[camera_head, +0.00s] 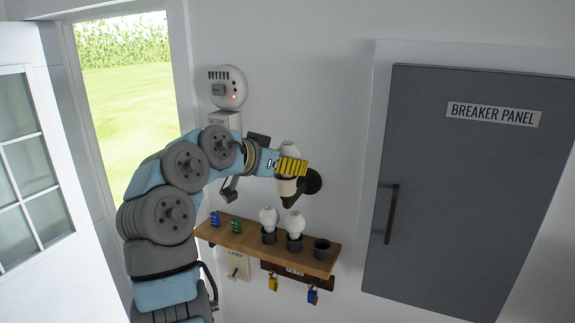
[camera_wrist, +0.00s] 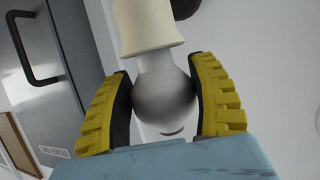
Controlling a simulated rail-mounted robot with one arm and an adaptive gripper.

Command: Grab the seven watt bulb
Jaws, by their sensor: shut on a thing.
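My gripper (camera_head: 291,168) has yellow ribbed fingers and is shut on a white bulb (camera_head: 288,148) in front of the wall. In the wrist view the bulb's round globe (camera_wrist: 165,100) sits between both fingers. Its neck meets a cream lamp socket (camera_wrist: 148,28), which shows below the fingers in the head view (camera_head: 286,187). I cannot tell how deep the bulb's base sits in it. Two more white bulbs, a left one (camera_head: 269,216) and a right one (camera_head: 293,222), stand in dark cups on the wooden shelf (camera_head: 255,240). No wattage marking is readable.
A third dark cup (camera_head: 322,248) on the shelf looks empty. Small blue (camera_head: 214,218) and green (camera_head: 236,226) items stand at its left. Yellow (camera_head: 273,283) and blue (camera_head: 312,296) padlocks hang below. A grey breaker panel (camera_head: 460,190) is at right, an open doorway at left.

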